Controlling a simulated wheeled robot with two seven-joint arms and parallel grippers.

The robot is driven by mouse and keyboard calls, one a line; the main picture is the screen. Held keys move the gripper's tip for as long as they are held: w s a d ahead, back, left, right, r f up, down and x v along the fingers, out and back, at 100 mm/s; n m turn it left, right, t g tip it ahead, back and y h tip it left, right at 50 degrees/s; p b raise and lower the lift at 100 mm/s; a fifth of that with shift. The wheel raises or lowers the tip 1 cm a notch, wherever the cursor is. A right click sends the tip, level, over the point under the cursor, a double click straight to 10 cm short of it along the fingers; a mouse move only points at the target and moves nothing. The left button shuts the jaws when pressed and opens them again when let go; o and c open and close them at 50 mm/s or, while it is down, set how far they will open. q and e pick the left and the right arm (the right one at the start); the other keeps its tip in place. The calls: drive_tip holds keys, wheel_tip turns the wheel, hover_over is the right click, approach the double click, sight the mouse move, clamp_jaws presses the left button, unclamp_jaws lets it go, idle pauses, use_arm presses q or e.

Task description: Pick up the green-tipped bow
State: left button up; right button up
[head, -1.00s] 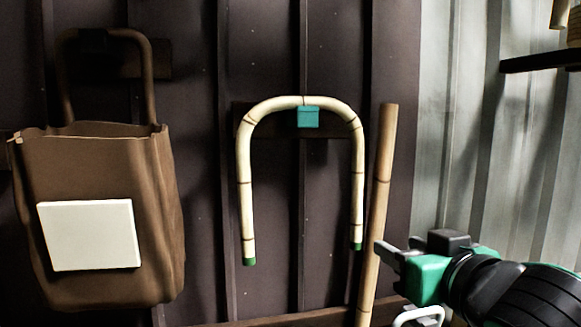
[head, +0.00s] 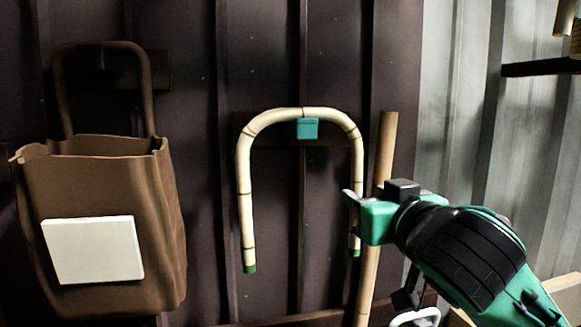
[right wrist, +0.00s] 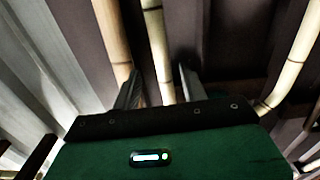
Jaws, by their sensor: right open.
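The green-tipped bow (head: 245,190) is a pale cane arch hanging on the dark wall, its bend over a teal hook block (head: 307,128) and both green ends pointing down. My right gripper (head: 350,200) is at the bow's right leg, partly covering it. In the right wrist view the open fingers (right wrist: 159,88) stand on either side of one pale leg (right wrist: 153,40) of the bow; I cannot tell whether they touch it. The other leg (right wrist: 290,65) shows at the right there. My left gripper is not in view.
A straight brown pole (head: 386,145) leans just right of the bow, passing behind my right gripper; it also shows in the right wrist view (right wrist: 112,38). A brown bag (head: 105,180) with a white label hangs at the left. A shelf (head: 540,67) juts out at the upper right.

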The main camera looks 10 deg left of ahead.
sight(358, 191)
drive_tip(key=shift+w+a+r+p, duration=0.25)
drive_tip(key=shift+w+p, duration=0.15)
drive_tip(key=shift+p, duration=0.15)
drive_tip(key=p+x, duration=0.1)
drive_tip(key=x, duration=0.1)
drive_tip(key=p+x, duration=0.1)
drive_tip(key=p, duration=0.1)
drive_tip(key=shift+w+a, duration=0.25)
drive_tip(key=shift+a, duration=0.15)
drive_tip(key=shift+w+a+f, duration=0.1)
drive_tip(key=shift+w+a, duration=0.05)
drive_tip(key=shift+w, duration=0.15)
clamp_jaws()
